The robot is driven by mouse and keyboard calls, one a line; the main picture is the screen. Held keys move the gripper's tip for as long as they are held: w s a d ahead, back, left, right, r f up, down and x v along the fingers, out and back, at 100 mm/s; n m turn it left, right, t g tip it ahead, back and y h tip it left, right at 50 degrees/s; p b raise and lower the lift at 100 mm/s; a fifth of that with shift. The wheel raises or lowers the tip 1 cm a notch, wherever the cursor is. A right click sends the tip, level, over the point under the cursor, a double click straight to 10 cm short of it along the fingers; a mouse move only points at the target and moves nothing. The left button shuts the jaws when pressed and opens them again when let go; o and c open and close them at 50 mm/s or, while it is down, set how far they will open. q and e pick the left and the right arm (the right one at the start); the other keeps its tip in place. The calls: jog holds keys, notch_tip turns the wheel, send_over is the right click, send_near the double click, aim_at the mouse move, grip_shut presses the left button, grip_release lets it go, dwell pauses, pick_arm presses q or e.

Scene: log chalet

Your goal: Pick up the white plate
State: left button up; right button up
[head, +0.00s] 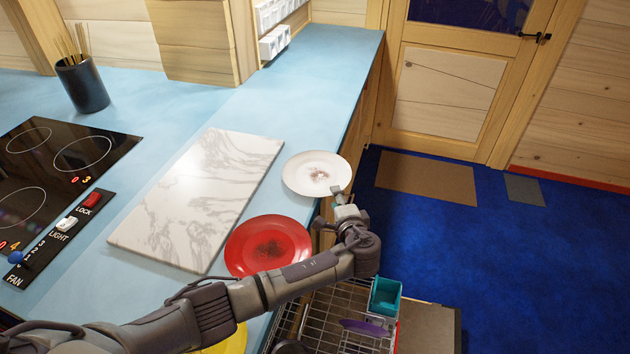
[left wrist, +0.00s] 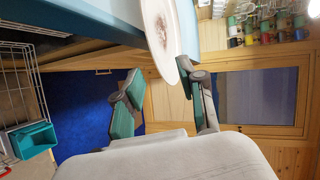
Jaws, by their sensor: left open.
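The white plate (head: 313,172), with a brown stain in its middle, lies on the blue counter near its right edge. In the left wrist view the plate (left wrist: 160,35) shows nearly edge-on at the top, its rim reaching in toward the space between my fingers. My left gripper (head: 344,196) is at the plate's near right rim, just off the counter edge. In the left wrist view its fingers (left wrist: 159,74) are apart, one close to the plate; I cannot tell whether it touches. My right gripper is not in view.
A stained red plate (head: 268,246) lies nearer, partly behind my left arm, with a yellow plate (head: 232,341) below. A marble board (head: 205,195) lies to the left. A wire rack (head: 335,312) with a teal box (head: 386,296) stands beside the counter. Blue floor (head: 520,265) is open at right.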

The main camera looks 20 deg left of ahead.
pick_arm(q)
jog(key=b+x, duration=0.1)
jog(key=x, duration=0.1)
jog(key=b+x, duration=0.3)
jog(key=shift+w+a+f, duration=0.15)
jog(key=shift+f, duration=0.3)
jog(key=shift+w, duration=0.1)
jog(key=shift+r, duration=0.2)
grip_shut()
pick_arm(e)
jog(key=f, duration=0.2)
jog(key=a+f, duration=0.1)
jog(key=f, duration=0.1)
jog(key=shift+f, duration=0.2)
